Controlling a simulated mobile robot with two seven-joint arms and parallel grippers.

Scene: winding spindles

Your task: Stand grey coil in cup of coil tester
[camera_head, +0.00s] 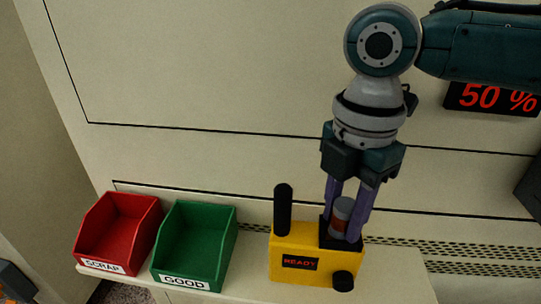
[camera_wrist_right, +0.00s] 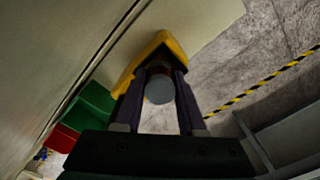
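The coil tester (camera_head: 300,265) is a yellow box with a READY display, a black post and a black knob. Its dark cup (camera_head: 340,243) is at the top right. The grey coil (camera_head: 345,204), with a copper-brown winding, is upright at the cup, between the fingers of my right gripper (camera_head: 346,222). The fingers appear to touch its sides. In the right wrist view the coil's round grey end (camera_wrist_right: 160,89) shows between both fingers, with the yellow tester (camera_wrist_right: 150,50) beyond. The coil's lower end is hidden, so I cannot tell if it rests on the cup's floor. My left gripper is not in view.
A red SCRAP bin (camera_head: 117,232) and a green GOOD bin (camera_head: 195,244) stand left of the tester on the pale bench (camera_head: 395,285). Both look empty. A wall display (camera_head: 494,98) reads 50 %. Bench space right of the tester is clear.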

